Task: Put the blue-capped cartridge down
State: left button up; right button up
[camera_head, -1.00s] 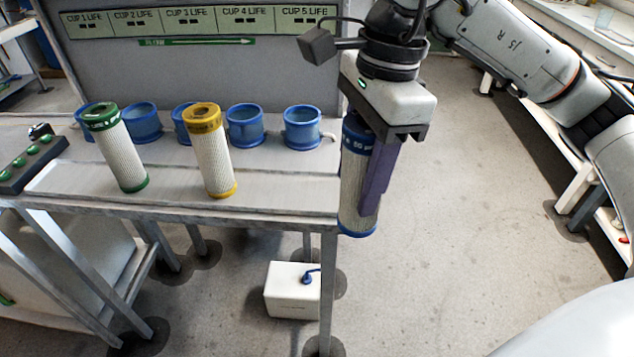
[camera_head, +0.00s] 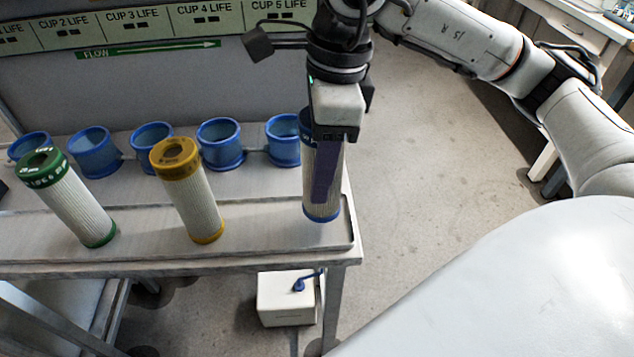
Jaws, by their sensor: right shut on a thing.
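The blue-capped cartridge (camera_head: 335,205) is held upright by my right gripper (camera_head: 325,180), which is shut on its upper part from above. Its lower end with a blue ring appears over the right end of the bench's front tray strip (camera_head: 265,232). I cannot tell whether it touches the surface. The purple finger covers much of its body, and the gripper covers most of its blue cap. A green-capped cartridge (camera_head: 72,202) and a yellow-capped cartridge (camera_head: 190,195) stand on the strip to the left. My left gripper is not in view.
Several blue cups (camera_head: 221,145) stand in a row behind the cartridges, under a panel with cup labels (camera_head: 130,27). The rightmost cup (camera_head: 283,140) is close behind the held cartridge. The strip is clear between the yellow-capped and held cartridges. A white box (camera_head: 286,303) is on the floor below.

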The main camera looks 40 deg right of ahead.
jog(key=shift+f+b, duration=0.3)
jog(key=shift+f, duration=1.85)
jog(key=o, duration=1.1)
jog(key=shift+r, duration=0.1)
jog(key=r, duration=0.4)
jog(key=r+p, duration=0.1)
jog(key=r, duration=0.3)
jog(key=d+r, duration=0.1)
jog(key=r, duration=0.3)
jog(key=shift+s+d+r, duration=0.1)
jog(key=shift+s+r, duration=0.05)
jog(key=shift+s, duration=0.15)
